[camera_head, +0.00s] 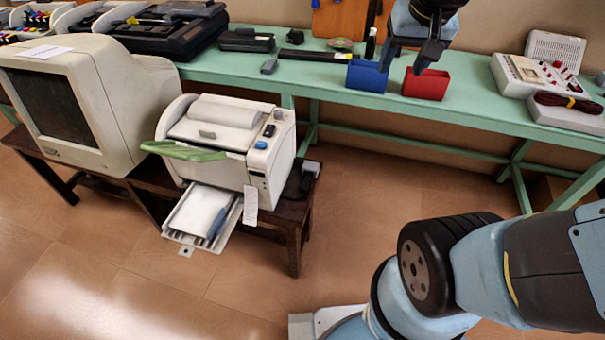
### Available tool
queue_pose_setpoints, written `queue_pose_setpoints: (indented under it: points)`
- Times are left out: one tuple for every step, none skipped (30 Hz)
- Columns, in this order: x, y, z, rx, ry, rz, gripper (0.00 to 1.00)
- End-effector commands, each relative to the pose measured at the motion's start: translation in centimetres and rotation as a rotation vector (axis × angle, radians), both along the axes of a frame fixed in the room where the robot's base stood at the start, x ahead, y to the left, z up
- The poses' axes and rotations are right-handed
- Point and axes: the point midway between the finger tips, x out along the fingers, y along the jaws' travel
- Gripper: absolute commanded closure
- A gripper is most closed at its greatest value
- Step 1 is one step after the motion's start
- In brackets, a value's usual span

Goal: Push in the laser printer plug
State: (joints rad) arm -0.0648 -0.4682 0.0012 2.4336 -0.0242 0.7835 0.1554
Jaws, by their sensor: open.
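The laser printer (222,140) is a white machine with an open green flap and a pulled-out paper tray, standing on a low dark wooden bench. At the bench's right end, beside the printer, lies a small dark item with a grey block (308,170); it may be the plug and its socket, but it is too small to tell whether they are joined. My gripper (402,66) is at the top, open, with its fingers pointing down over the green table by the blue and red boxes. It holds nothing that I can see, and it is far from the bench's right end.
A blue box (367,76) and a red box (426,85) stand on the green table (470,112). A bulky monitor (85,100) stands left of the printer. White devices (540,76) stand at the table's right.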

Motion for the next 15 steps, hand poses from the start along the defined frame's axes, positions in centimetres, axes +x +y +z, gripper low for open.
queue_pose_setpoints:
  points:
    - [1.2,0.5,-0.8,0.003,0.019,-0.005,0.4]
    - [1.9,0.7,-1.2,0.005,0.027,-0.01,0.4]
    - [2.7,1.0,-1.8,0.009,0.037,-0.017,0.4]
    - [3.4,1.3,-2.3,0.011,0.046,-0.022,0.4]
    - [4.0,1.6,-2.8,0.013,0.055,-0.029,0.4]
    - [4.9,2.0,-3.5,0.016,0.064,-0.034,0.4]
    - [5.5,2.3,-4.0,0.018,0.072,-0.04,0.4]
    - [6.0,2.5,-4.6,0.02,0.081,-0.044,0.4]
    - [6.8,2.9,-5.4,0.023,0.091,-0.053,0.4]
    - [7.4,3.3,-6.0,0.024,0.1,-0.057,0.4]
    - [8.0,3.6,-6.6,0.026,0.108,-0.063,0.4]
    - [8.7,4.0,-7.4,0.029,0.117,-0.068,0.4]
    - [9.2,4.4,-8.1,0.03,0.125,-0.074,0.4]
    - [9.7,4.7,-8.8,0.032,0.134,-0.08,0.4]
    - [10.4,5.1,-9.7,0.034,0.144,-0.087,0.4]
